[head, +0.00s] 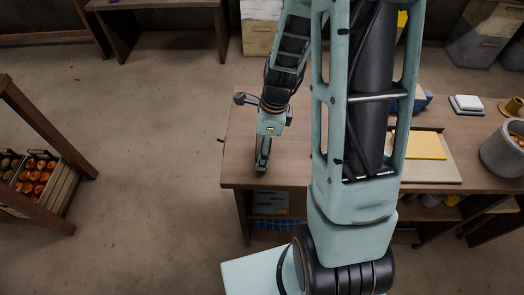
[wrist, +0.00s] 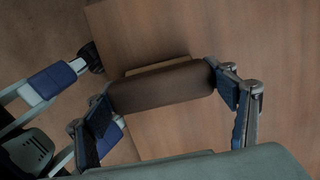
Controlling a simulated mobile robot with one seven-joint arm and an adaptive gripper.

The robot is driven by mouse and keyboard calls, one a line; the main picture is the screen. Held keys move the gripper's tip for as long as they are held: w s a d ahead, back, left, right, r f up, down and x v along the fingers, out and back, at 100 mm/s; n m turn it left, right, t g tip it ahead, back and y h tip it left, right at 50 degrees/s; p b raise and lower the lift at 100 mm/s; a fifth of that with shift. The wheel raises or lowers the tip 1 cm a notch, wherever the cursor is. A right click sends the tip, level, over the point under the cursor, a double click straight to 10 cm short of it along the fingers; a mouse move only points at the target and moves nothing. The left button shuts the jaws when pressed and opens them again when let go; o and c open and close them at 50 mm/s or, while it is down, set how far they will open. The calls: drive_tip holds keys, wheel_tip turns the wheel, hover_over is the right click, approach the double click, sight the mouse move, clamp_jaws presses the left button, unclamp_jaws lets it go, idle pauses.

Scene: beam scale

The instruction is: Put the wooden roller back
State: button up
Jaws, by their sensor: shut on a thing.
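The wooden roller (wrist: 160,86) is a dark brown cylinder lying crosswise in the wrist view. My gripper (wrist: 162,90) is shut on it, with one blue-padded finger at each end. The wooden table top (wrist: 200,125) is below the roller; I cannot tell whether they touch. A thin, lighter wooden edge (wrist: 160,65) shows just behind the roller, partly hidden by it. In the head view my gripper (head: 263,158) points down over the left end of the table (head: 238,150). The roller cannot be made out there.
A yellow sheet (head: 427,145) on a board, a white block (head: 467,103) and a grey pot (head: 503,150) are on the table's right side. My arm hides the middle. A crate of red fruit (head: 38,172) stands at far left. The floor between is clear.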

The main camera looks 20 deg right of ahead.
drive_tip(key=shift+f, duration=0.15)
drive_tip(key=shift+f, duration=0.15)
drive_tip(key=o, duration=1.1)
drive_tip(key=shift+r, duration=0.2)
drive_tip(key=r, duration=0.4)
drive_tip(key=d+r+p, duration=0.1)
drive_tip(key=r, duration=0.7)
drive_tip(key=shift+s+d+p, duration=0.25)
drive_tip(key=shift+d+p, duration=0.05)
drive_tip(key=shift+d, duration=0.05)
